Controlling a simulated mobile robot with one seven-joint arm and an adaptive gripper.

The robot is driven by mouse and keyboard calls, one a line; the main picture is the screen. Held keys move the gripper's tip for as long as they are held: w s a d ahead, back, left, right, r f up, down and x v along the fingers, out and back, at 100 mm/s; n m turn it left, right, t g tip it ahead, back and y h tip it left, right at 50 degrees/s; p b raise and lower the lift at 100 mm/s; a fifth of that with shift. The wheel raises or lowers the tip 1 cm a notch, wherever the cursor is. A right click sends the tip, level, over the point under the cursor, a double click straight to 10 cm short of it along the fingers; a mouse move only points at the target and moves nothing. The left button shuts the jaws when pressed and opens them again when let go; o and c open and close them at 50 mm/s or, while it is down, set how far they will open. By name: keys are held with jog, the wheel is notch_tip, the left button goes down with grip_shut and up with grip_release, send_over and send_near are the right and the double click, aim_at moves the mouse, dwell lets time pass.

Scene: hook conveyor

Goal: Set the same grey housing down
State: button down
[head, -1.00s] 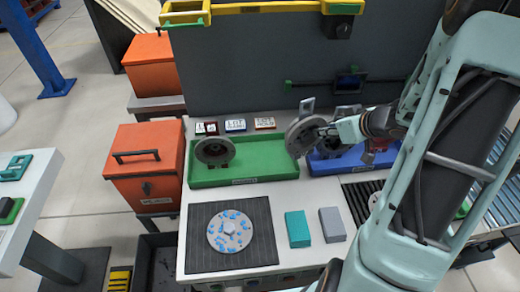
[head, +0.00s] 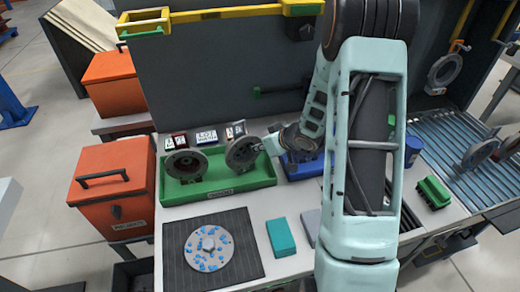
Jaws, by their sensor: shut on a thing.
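A grey round housing (head: 243,152) is in my gripper (head: 268,146) at the right part of the green tray (head: 217,188). The gripper is shut on the housing's right side. The housing stands upright, and I cannot tell whether it touches the tray floor. A second grey housing (head: 186,164) stands in the left part of the same tray, a small gap from the held one. The blue tray (head: 302,168) is to the right, partly hidden by my arm.
A dark mat (head: 195,275) with a blue-spotted disc (head: 209,248) lies in front. A teal block (head: 281,237) lies beside it. Label cards (head: 206,135) stand behind the green tray. A roller conveyor (head: 460,150) with grey parts is at the right. Orange bins (head: 112,190) stand at the left.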

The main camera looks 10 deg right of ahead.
jog(key=shift+w+f, duration=0.1)
jog(key=shift+f, duration=0.05)
jog(key=c, duration=1.8)
grip_release()
jog(key=shift+f, duration=0.1)
jog(key=shift+p+v, duration=1.25)
jog(key=shift+v, duration=4.9)
